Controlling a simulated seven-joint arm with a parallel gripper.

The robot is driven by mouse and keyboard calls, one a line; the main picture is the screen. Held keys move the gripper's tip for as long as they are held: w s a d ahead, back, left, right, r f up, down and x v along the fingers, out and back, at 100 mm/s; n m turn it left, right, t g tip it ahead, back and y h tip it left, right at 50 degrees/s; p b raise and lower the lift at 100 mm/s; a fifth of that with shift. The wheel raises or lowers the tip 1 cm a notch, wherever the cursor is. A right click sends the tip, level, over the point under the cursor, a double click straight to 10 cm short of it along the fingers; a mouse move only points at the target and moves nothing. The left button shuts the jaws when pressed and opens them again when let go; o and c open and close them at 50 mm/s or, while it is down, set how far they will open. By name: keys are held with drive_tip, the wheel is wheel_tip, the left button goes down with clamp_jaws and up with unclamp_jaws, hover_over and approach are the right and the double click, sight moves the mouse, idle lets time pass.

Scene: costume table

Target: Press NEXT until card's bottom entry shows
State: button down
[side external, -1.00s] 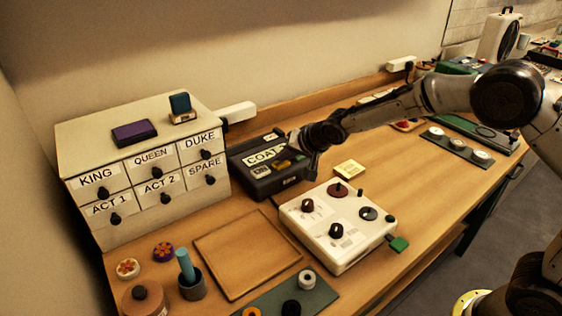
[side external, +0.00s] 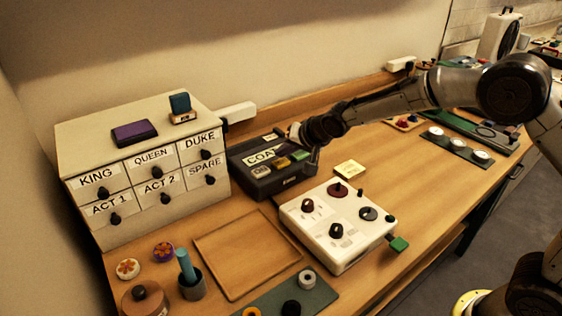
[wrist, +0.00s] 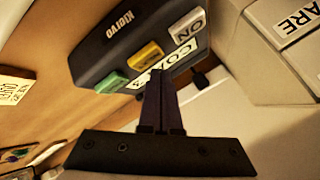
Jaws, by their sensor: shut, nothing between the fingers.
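A dark box (side external: 262,180) with a lettered display stands beside the drawer cabinet. Its display (side external: 260,157) shows "COA", the rest hidden by my gripper; in the wrist view "CO" and a last letter like S show around my fingers. A white key (wrist: 188,26) reads "ON" upside down or similar; a yellow key (wrist: 146,55) and a green key (wrist: 112,82) lie beside it, their lettering too small to read. My gripper (wrist: 160,72) is shut and empty, over the box's key side; contact cannot be told. A yellow card (side external: 349,169) lies on the table, its entries unreadable.
A white panel (side external: 322,247) with dark knobs stands in front of the box. The labelled drawer cabinet (side external: 140,205) is at left. A wooden tray (side external: 238,288) lies in front. Bare table (side external: 425,190) stretches to the right.

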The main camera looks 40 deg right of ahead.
sight(283, 164)
drive_tip(key=shift+r, duration=2.55)
idle(1.8)
wheel_tip(283, 164, up, 4)
drive_tip(key=shift+f, duration=0.1)
drive_tip(key=shift+f, duration=4.4)
